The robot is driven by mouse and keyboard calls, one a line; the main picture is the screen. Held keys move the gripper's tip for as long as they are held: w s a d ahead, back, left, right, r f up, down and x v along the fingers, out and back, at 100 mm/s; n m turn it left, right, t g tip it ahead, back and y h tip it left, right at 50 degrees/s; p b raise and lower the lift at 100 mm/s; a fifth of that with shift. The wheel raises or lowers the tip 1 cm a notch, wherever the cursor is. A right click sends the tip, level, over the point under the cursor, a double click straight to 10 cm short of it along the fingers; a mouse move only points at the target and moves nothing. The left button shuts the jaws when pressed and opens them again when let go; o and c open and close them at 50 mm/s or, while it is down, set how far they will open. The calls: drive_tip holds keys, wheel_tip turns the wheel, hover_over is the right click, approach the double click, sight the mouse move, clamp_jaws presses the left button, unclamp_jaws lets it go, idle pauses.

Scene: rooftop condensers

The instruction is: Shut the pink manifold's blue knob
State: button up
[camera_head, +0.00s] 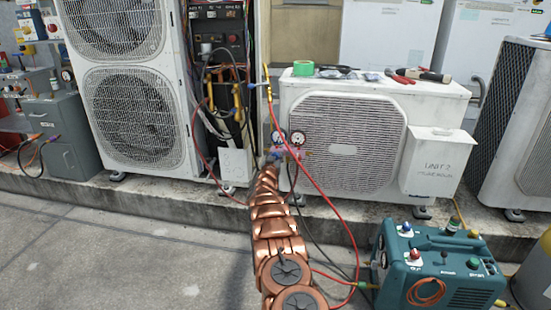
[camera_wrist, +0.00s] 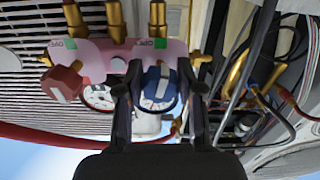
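The pink manifold (camera_wrist: 118,62) spans the upper middle of the wrist view, which is upside down. Its blue knob (camera_wrist: 160,88) has a pale pointer mark and sits below a green label. Its red knob (camera_wrist: 64,83) is to the left. My gripper (camera_wrist: 160,72) has one finger on each side of the blue knob, with a narrow gap showing on both sides. In the head view the manifold (camera_head: 287,152) hangs before the white condenser, below two round gauges (camera_head: 297,137). My arm and gripper hide part of it, and the blue knob is hard to make out there.
The white condenser (camera_head: 440,97) stands behind, with tools and green tape (camera_head: 303,68) on top. A red hose (camera_head: 330,205) runs from the manifold toward the teal machine (camera_head: 440,265) at lower right. Dark hoses hang close by. The floor at left is clear.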

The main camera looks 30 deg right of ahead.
clamp_jaws()
